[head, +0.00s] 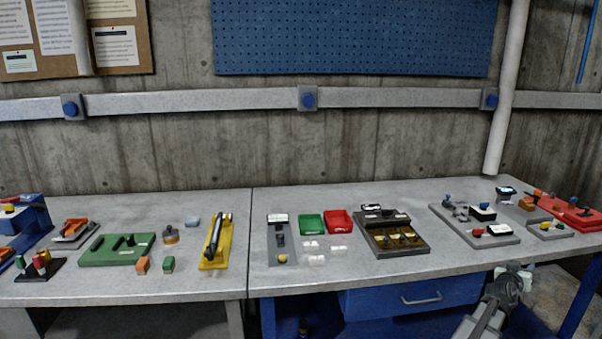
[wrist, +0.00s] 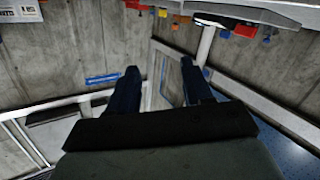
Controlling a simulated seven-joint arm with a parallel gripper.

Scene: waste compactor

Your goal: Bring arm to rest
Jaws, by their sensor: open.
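My arm (head: 490,307) shows at the lower right of the head view, in front of the right bench's edge. Its upper end, at about bench-top height, is small and its fingers cannot be made out there. In the wrist view my gripper (wrist: 160,75) has its two dark fingers wide apart with nothing between them. Beyond the fingers are concrete wall and pale frame bars. The gripper touches nothing that I can see.
The left bench (head: 120,288) and right bench (head: 350,275) carry several small devices, including a green board (head: 95,255), a yellow stand (head: 218,263) and a red bin (head: 340,222). A blue drawer (head: 370,304) is under the right bench, left of my arm.

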